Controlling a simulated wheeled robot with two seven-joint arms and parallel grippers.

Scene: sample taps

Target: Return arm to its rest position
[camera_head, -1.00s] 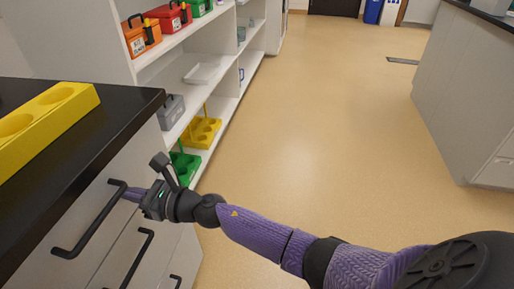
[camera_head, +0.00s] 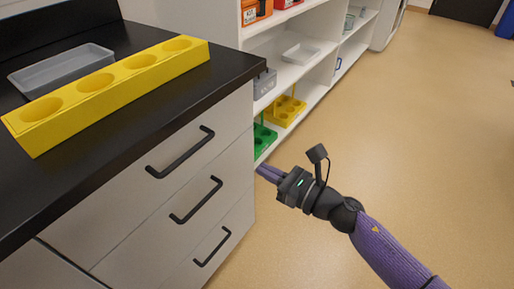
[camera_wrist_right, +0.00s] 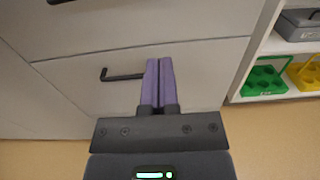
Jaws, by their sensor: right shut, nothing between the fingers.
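My right gripper (camera_head: 266,173) is in front of the drawer cabinet, off its right side in the head view, with its purple fingers together and nothing between them. In the right wrist view its shut fingers (camera_wrist_right: 159,82) point at the drawer fronts. A black drawer handle (camera_wrist_right: 122,75) shows just left of the fingertips there; whether they touch it is hard to tell, but in the head view they are apart from all handles. The drawers (camera_head: 150,210) look closed. My left gripper is not in view.
A black counter (camera_head: 120,150) holds a yellow rack (camera_head: 110,95) with several round holes and a grey tray (camera_head: 62,70). White shelves (camera_head: 285,70) hold a green rack (camera_head: 262,140), a yellow rack (camera_head: 287,110) and toolboxes. The tan floor (camera_head: 420,130) on the right is clear.

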